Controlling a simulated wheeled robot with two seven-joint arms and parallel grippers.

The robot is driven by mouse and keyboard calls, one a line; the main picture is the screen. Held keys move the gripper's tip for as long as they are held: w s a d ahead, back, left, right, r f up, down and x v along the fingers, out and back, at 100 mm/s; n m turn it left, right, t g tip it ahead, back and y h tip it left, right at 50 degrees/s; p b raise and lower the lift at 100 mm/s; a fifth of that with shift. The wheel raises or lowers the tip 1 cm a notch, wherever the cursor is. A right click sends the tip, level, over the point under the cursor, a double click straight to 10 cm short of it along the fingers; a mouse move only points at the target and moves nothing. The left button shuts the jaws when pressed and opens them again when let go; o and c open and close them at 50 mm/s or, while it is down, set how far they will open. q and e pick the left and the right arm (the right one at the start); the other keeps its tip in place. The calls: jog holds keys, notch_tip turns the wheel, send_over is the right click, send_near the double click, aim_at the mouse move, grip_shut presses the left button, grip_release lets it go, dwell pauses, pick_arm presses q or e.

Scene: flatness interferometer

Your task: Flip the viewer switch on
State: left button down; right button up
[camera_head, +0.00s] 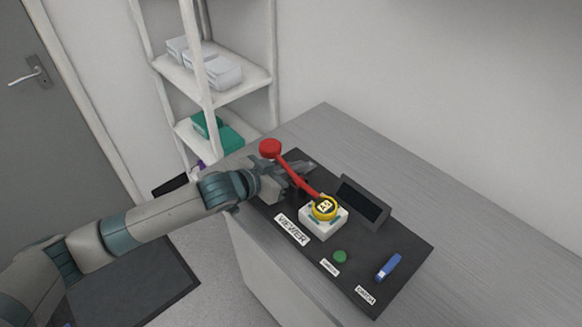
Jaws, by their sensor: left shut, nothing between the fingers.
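A dark panel (400,247) lies on the grey bench top. On it a white box (322,224) carries a round yellow piece (325,207), beside a label reading VIEWER (291,229). A red lever (299,179) runs from the yellow piece up and left to a red knob (270,149). A blue switch-like piece (388,267) and a green button (340,257) sit nearer the panel's front right, with small labels I cannot read surely. My left gripper (303,168) is shut and empty, at the panel's far left end, partly hidden behind the red lever; contact cannot be told. My right gripper is out of view.
A dark screen-like block (361,202) stands on the panel behind the white box. The bench top (450,230) is bare behind and right of the panel. A white shelf rack (205,85) with boxes stands at the back left, near a grey door (60,110).

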pick_arm(q)
jog(key=shift+s+f+b, duration=0.1)
jog(key=shift+f+b, duration=0.6)
jog(key=shift+b, duration=0.2)
jog(key=shift+r+t+h, duration=0.3)
jog(key=shift+r, duration=0.05)
jog(key=shift+f, duration=0.1)
jog(key=shift+a, duration=0.1)
